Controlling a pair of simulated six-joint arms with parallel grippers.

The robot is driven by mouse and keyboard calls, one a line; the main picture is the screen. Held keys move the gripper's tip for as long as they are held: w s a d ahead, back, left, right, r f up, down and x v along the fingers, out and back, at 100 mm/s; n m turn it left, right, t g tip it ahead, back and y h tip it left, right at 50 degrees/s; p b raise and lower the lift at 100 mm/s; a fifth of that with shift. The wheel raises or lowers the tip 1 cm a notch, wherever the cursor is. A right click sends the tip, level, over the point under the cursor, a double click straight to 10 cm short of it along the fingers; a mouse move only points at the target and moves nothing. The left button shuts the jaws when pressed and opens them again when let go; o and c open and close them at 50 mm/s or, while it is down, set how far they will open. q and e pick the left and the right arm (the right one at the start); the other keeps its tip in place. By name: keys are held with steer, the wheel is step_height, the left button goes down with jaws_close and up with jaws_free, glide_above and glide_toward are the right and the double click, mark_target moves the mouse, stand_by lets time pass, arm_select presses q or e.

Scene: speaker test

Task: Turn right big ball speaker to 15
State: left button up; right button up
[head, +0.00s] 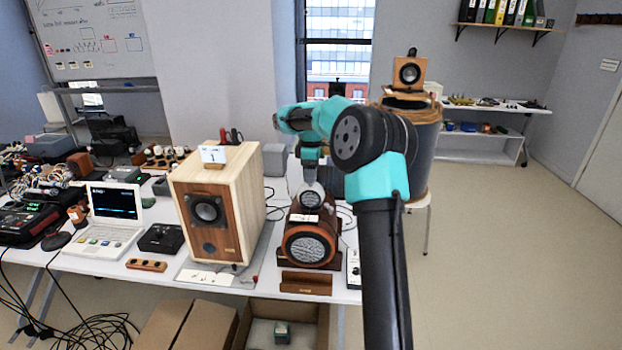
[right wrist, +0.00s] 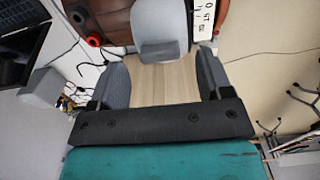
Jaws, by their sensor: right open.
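The ball speaker (head: 327,246) stands on the white table in the head view. It is reddish brown, with a large round grille low down and a smaller round one above, and a small white label between them. My right gripper (head: 309,176) is just above its top, partly hidden by my own arm. In the right wrist view its two grey fingers (right wrist: 162,82) are apart, with a pale wood-grained surface showing between them. A grey rounded part (right wrist: 159,27) lies just ahead of the fingertips, beside a white strip with digits (right wrist: 204,18). I cannot tell whether anything touches.
A wooden box speaker (head: 245,190) stands left of the ball speaker. A small brown block (head: 306,282) lies in front. A laptop (head: 113,215) and black box (head: 161,238) are farther left. Another speaker (head: 408,73) sits on a barrel behind. The floor at right is clear.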

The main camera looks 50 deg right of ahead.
steer(key=shift+f, duration=1.35)
steer(key=shift+c, duration=0.3)
steer(key=c, duration=0.9)
steer(key=shift+o, duration=0.2)
steer(key=shift+m, duration=1.5)
steer(key=o, duration=0.9)
step_height(320, 180, up, 18)
steer(key=shift+f, duration=0.25)
